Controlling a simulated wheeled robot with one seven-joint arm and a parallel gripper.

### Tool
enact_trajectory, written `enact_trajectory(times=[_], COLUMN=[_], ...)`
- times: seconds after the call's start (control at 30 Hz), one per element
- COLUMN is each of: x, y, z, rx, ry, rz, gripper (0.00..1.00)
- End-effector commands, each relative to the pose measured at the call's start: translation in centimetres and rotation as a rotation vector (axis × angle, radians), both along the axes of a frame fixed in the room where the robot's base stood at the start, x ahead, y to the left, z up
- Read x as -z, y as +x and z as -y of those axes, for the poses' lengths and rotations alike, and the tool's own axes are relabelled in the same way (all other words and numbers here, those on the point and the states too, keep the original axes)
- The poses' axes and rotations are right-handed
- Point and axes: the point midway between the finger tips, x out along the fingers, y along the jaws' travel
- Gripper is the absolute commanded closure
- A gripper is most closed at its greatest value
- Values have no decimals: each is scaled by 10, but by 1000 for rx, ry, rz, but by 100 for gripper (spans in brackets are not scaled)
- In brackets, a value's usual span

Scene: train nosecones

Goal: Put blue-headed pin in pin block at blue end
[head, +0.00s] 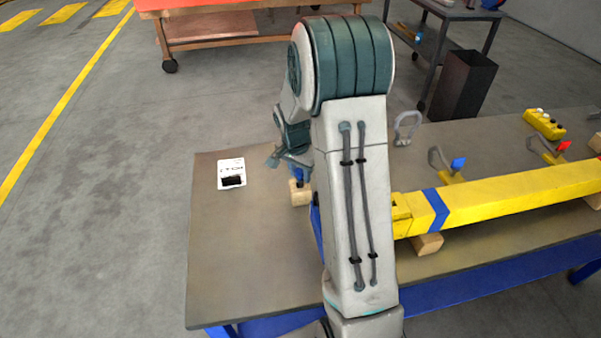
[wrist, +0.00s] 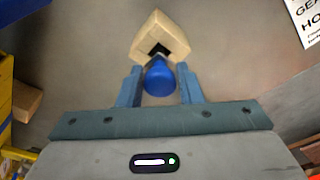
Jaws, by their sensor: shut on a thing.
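My gripper (wrist: 159,75) is shut on the blue-headed pin (wrist: 160,80); its round blue head sits between the two fingers in the wrist view. The pin's shank is hidden beneath the head. Just beyond the head is a pale wooden block (wrist: 148,35) with a dark opening; I cannot tell whether the pin is in it. In the head view this wooden block (head: 300,194) stands below my gripper (head: 292,160), partly behind my arm. The yellow beam (head: 510,195) has a blue band (head: 437,207) near its left end, with a small yellow block (head: 401,208) at the tip.
A printed white card (head: 231,174) lies on the table (head: 230,260), whose left part is otherwise clear. The beam rests on wooden supports (head: 427,244). A yellow control box (head: 544,124) lies at the back right.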

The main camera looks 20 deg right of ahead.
Motion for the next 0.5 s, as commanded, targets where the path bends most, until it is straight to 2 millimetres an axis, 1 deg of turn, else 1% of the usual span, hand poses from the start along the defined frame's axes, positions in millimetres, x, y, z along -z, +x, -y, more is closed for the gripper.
enact_trajectory(times=[0.1, 0.33, 0.43, 0.47, 0.5], x=[8, 8, 12, 11, 10], y=[0, 0, 0, 0, 0], z=[0, 0, 0, 0, 0], rx=[-1, 0, 0, 0, 0], ry=[0, 0, 0, 0, 0], rz=[0, 1, 1, 1, 1], gripper=[91, 91, 91, 62, 51])
